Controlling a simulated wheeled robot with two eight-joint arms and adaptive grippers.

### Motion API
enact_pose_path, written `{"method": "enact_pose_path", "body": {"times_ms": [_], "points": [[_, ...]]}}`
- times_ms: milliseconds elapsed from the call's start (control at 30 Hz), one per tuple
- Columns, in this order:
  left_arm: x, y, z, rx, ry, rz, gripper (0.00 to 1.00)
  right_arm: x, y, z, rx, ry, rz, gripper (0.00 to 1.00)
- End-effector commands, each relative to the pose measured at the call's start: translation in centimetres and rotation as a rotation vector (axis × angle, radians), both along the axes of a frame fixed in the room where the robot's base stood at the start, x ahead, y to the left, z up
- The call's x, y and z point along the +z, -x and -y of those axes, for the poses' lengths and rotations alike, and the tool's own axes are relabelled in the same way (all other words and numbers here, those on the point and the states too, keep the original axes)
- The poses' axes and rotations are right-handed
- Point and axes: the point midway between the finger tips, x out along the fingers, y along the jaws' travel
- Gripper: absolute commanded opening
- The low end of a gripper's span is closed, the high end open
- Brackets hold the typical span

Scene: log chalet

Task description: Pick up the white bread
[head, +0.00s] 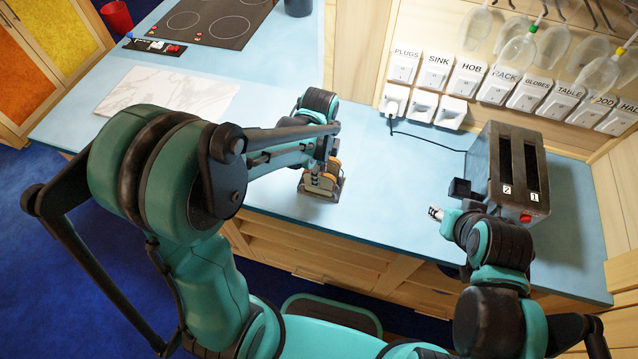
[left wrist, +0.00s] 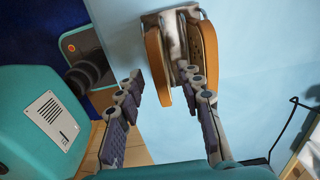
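Two bread slices with brown crusts stand on edge in a small greyish holder (left wrist: 174,42) on the counter. In the left wrist view one is on the left (left wrist: 156,66) and one on the right (left wrist: 208,55). Their faces are mostly hidden, so I cannot tell which is the white bread. My left gripper (left wrist: 160,86) is open and empty, its fingers apart on either side of the left slice's near end. In the head view my left gripper (head: 321,180) is over the holder and partly hides it. My right gripper (head: 445,212) is beside the toaster; its fingers are unclear.
A dark two-slot toaster (head: 508,170) stands at the right on the blue counter (head: 375,230), its cord running to the wall switches (head: 435,72). A white marbled board (head: 165,90) and a hob (head: 215,20) lie at the left. The counter between holder and toaster is clear.

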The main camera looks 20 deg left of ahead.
Motion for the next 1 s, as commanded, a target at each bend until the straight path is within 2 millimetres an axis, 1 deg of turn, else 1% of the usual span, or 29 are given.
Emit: {"method": "enact_pose_path", "body": {"times_ms": [33,100,367,467,500,533,867,1000], "points": [[-0.84,-0.05,-0.03,0.001,0.0,0.0,0.37,-0.34,0.0,0.0,0.0,0.0,0.0,0.4],[-1.39,-0.05,-0.03,0.001,0.0,0.001,0.37,-0.46,0.0,0.0,0.0,0.0,0.0,0.4],[-1.57,-0.03,-0.03,0.001,0.0,0.001,0.37,-0.4,0.0,0.0,0.0,0.0,0.0,0.4],[-1.56,-0.03,-0.03,0.001,0.0,0.001,0.15,-0.4,0.0,0.0,0.0,0.0,0.0,0.4],[-1.56,-0.03,-0.03,0.001,0.0,0.001,0.05,-0.4,0.0,0.0,0.0,0.0,0.0,0.4],[-1.56,-0.03,-0.03,0.001,0.0,0.001,0.0,-0.4,0.0,0.0,0.0,0.0,0.0,0.4],[-1.53,-0.03,-0.03,0.001,0.0,0.001,0.01,-0.4,0.0,0.0,0.0,0.0,0.0,0.4],[-1.03,-0.03,-0.04,0.001,0.0,0.001,0.01,-0.23,0.0,0.0,0.0,0.0,0.0,0.4]]}}
